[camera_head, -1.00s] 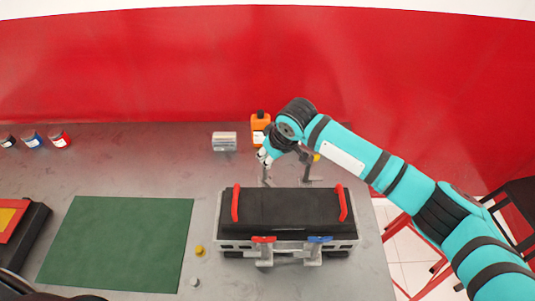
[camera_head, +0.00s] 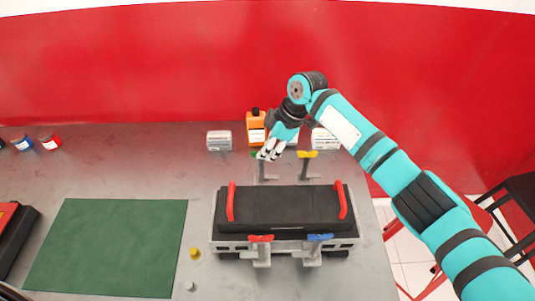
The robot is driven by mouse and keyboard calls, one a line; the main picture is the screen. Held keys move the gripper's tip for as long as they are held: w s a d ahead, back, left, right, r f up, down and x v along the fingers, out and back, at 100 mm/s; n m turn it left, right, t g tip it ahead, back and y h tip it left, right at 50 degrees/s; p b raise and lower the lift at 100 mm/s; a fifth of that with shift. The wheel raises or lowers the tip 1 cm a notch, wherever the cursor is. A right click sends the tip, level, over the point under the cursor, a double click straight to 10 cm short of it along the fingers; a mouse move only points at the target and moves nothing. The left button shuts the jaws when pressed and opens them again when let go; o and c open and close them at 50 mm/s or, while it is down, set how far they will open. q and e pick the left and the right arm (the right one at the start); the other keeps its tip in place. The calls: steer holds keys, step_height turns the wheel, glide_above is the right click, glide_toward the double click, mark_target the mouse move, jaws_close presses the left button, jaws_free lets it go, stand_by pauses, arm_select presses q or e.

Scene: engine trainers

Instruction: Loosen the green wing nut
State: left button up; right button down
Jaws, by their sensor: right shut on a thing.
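The engine trainer is a black block (camera_head: 285,207) with two red handles, set in a grey metal frame (camera_head: 228,243). Behind it, two upright posts stand side by side. The green wing nut (camera_head: 254,154) sits on top of the left one, mostly hidden by my right gripper (camera_head: 267,156). The gripper is shut on the green wing nut, reaching it from above and behind. A yellow wing nut (camera_head: 307,154) tops the right post. A red wing nut (camera_head: 261,238) and a blue wing nut (camera_head: 320,238) are at the front. My left gripper is not in view.
An orange bottle (camera_head: 257,130) and light boxes (camera_head: 219,140) stand behind the posts. A green mat (camera_head: 107,247) lies at left. A yellow piece (camera_head: 195,252) and a white piece (camera_head: 190,286) stand between mat and trainer. Small jars (camera_head: 49,141) are far left.

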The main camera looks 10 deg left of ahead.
steer(key=shift+w+n, duration=0.1)
steer(key=shift+n, duration=0.3)
steer(key=c, duration=1.5)
jaws_free()
steer(key=v, duration=1.2)
steer(key=shift+w+r, duration=0.1)
steer(key=shift+w, duration=0.1)
steer(key=shift+a, duration=0.1)
